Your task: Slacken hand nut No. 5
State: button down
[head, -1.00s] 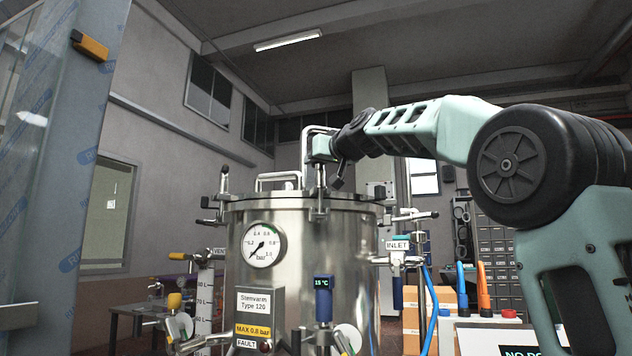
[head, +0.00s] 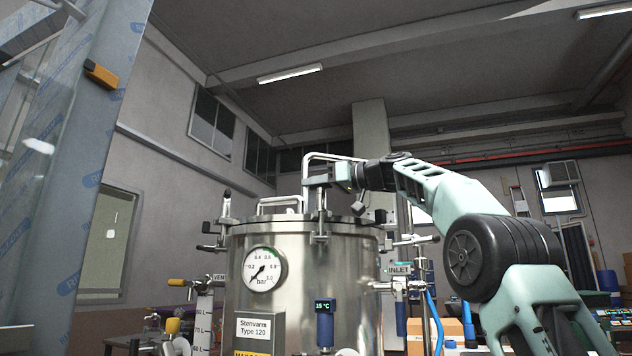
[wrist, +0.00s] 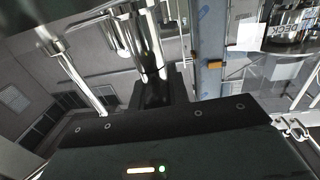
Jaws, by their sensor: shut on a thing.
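The steel pressure tank (head: 305,260) stands in the middle of the head view, with several clamp bolts around its lid rim (head: 270,224). My gripper (head: 320,183) is above the front of the rim, at the top of the front clamp bolt (head: 322,222). It is shut on the hand nut there; the jaws hide the nut, and no number on it is readable. In the wrist view, shiny metal rods (wrist: 148,45) run up to a dark part in front of my gripper (wrist: 165,88). Another clamp handle (head: 226,203) stands upright at the rim's left.
A bent steel handle pipe (head: 335,156) rises just behind my gripper, and a lower lid handle (head: 278,201) is left of it. A pressure gauge (head: 264,269) and INLET fitting (head: 398,270) are on the tank. A film-wrapped panel (head: 75,150) stands left.

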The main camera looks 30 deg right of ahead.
jog(key=n+g+y+p, duration=0.2)
jog(key=y, duration=0.1)
jog(key=shift+r+n+g, duration=0.1)
jog(key=shift+n+g, duration=0.2)
jog(key=shift+s+n+g+y+p, duration=0.1)
jog(key=shift+n+g+y+p, duration=0.35)
jog(key=shift+p, duration=0.2)
jog(key=shift+a+y, duration=0.1)
jog(key=shift+y, duration=0.15)
jog(key=c, duration=1.3)
grip_release()
jog(key=shift+c, duration=0.2)
jog(key=shift+s, duration=0.1)
jog(key=v, duration=1.7)
jog(key=shift+d, duration=0.3)
jog(key=shift+r, duration=0.1)
